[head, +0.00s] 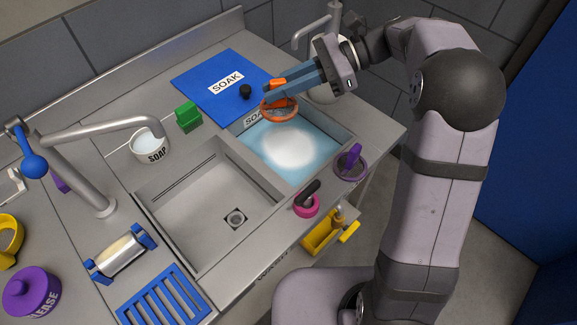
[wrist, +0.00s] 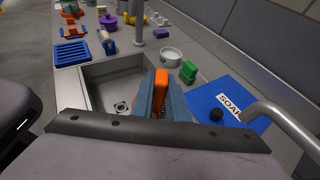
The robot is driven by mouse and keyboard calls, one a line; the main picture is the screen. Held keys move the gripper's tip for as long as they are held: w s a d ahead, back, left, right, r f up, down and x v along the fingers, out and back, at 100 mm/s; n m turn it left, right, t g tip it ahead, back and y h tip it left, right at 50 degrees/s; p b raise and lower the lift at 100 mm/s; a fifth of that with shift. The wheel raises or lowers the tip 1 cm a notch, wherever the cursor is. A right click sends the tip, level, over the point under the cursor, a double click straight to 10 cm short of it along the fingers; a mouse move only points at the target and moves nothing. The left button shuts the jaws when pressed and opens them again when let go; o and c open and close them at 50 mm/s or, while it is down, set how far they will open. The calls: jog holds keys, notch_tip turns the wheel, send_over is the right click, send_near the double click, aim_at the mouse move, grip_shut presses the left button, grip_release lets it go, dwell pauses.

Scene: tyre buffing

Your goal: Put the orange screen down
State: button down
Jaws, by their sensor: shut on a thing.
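The orange screen (head: 279,115) is a round ring with an upright orange handle. My gripper (head: 270,92) is shut on its handle and holds it over the back corner of the water-filled right basin (head: 318,160), near the blue SOAK mat. In the wrist view the orange handle (wrist: 160,92) stands between my two blue fingers (wrist: 158,100), and the ring is hidden below them. I cannot tell from these views whether the ring touches the water or rim. The blue SOAK mat (head: 205,92) lies flat behind the basin.
A black knob (head: 245,92) sits on the mat. A green block (head: 188,117) and a white SOAP bowl (head: 150,145) stand to its left. A tall tap (head: 90,170) arches near the empty left basin (head: 190,215). Pink (head: 306,206) and purple (head: 351,166) handled rings lie on the front rim.

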jog(key=w+a+r+m+t+b, duration=0.2)
jog(key=w+a+r+t+b, duration=0.1)
jog(key=a+r, duration=0.25)
notch_tip(320, 180, down, 23)
jog(key=d+b, duration=0.1)
jog(key=shift+s+f+b, duration=0.15)
jog(key=shift+s+b, duration=0.1)
jog(key=shift+b, duration=0.05)
jog(key=shift+f, duration=0.1)
jog(key=shift+f, duration=2)
jog(key=shift+f, duration=0.1)
jog(key=shift+f, duration=0.35)
jog(key=shift+f+b, duration=0.15)
jog(key=shift+b, duration=0.2)
